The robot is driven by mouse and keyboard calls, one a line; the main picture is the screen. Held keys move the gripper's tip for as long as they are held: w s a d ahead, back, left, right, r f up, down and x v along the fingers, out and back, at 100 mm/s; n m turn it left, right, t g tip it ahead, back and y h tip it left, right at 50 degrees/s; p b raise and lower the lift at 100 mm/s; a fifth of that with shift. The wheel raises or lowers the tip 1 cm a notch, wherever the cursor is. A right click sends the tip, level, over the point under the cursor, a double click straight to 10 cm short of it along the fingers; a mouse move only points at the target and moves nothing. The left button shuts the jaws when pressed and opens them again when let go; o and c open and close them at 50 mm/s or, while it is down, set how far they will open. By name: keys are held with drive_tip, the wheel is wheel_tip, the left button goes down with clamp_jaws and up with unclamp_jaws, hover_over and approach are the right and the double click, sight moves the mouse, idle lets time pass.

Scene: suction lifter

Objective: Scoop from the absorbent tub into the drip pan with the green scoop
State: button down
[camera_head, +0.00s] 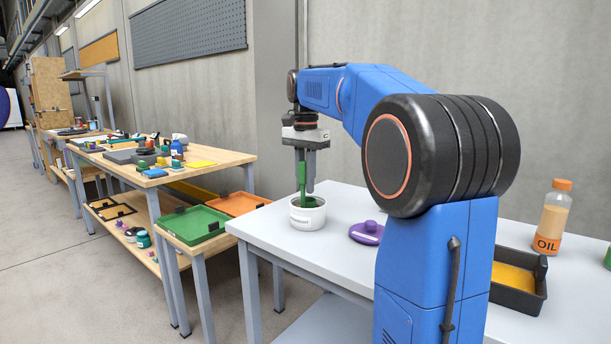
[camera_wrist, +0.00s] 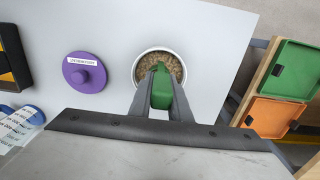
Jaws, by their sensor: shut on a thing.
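My gripper (camera_head: 306,168) is shut on the green scoop (camera_head: 302,172) and holds it upright over the white absorbent tub (camera_head: 296,217). In the wrist view the green scoop (camera_wrist: 162,92) sits between my two fingers, with its lower end in or just above the brown granules inside the tub (camera_wrist: 137,70). I cannot tell how deep it reaches. The tub's purple lid (camera_head: 367,232) lies on the grey table beside it, and it also shows in the wrist view (camera_wrist: 85,73). The black drip pan (camera_head: 520,297) with a yellow-orange inside is at the table's right, partly hidden by my arm.
An oil bottle (camera_head: 552,217) with an orange cap stands behind the drip pan. The grey table (camera_head: 340,262) is clear between tub and lid.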

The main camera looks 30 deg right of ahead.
drive_tip(key=shift+f, duration=1.75)
drive_tip(key=shift+r, duration=0.15)
drive_tip(key=shift+r, duration=4.9)
drive_tip(key=shift+r, duration=0.1)
drive_tip(key=shift+r, duration=2.95)
